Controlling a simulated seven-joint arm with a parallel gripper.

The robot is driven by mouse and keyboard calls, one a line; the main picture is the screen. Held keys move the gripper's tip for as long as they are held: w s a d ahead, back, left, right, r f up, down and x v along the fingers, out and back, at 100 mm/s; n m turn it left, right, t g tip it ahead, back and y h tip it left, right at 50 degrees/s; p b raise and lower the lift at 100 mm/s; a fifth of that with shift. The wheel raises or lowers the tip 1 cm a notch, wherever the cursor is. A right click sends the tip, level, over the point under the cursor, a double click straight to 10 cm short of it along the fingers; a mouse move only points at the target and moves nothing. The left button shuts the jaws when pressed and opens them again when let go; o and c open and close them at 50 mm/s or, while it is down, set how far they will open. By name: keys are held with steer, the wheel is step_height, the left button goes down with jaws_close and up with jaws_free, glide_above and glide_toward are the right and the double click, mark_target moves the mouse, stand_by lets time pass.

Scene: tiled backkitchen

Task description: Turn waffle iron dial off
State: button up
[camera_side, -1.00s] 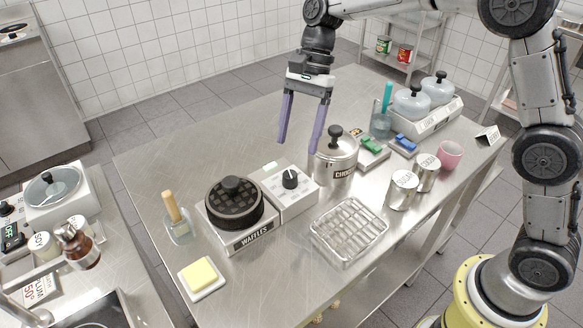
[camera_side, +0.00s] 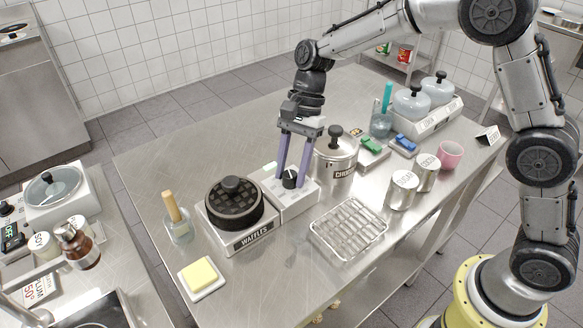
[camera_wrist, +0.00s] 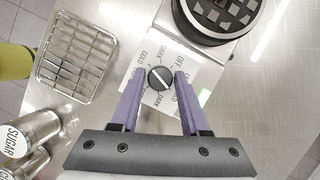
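The waffle iron (camera_side: 234,204) has a round dark grid plate and a front label reading WAFFLES. Its white control box (camera_side: 309,194) adjoins it on the right and carries a black dial (camera_side: 290,180). In the wrist view the dial (camera_wrist: 160,79) has a pale pointer line lying diagonally, with OFF, GOLD and DARK printed around it. My gripper (camera_side: 290,176) is low over the box, its purple fingers on either side of the dial. In the wrist view my gripper (camera_wrist: 160,75) is open, with small gaps between the fingers and the dial.
A steel pot (camera_side: 335,160) stands close behind and right of the box. A wire rack (camera_side: 349,228) lies in front, with canisters (camera_side: 401,190) to its right. A brush jar (camera_side: 178,226) and a butter dish (camera_side: 201,277) are at the left.

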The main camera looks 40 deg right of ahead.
jaws_close()
steer(key=shift+n, duration=0.4)
steer(key=n, duration=0.2)
steer(key=n+g, duration=0.1)
steer(key=shift+w+a+n+g+h, duration=0.1)
steer(key=shift+w+n+g+h, duration=0.05)
steer(key=shift+n+g+h, duration=0.2)
steer(key=n, duration=0.2)
steer(key=n+h, duration=0.1)
steer(key=n, duration=0.1)
steer(key=shift+a+r+n+g+h, duration=0.1)
steer(key=shift+n+g+h, duration=0.15)
steer(key=shift+n+g, duration=0.1)
steer(key=n+h, duration=0.1)
steer(key=n, duration=0.3)
steer(key=shift+w+a+h, duration=0.1)
steer(key=shift+a+h, duration=0.05)
steer(key=shift+h, duration=0.25)
steer(key=shift+a+n+h, duration=0.1)
steer(key=shift+n+h, duration=0.7)
steer(key=shift+n, duration=1.6)
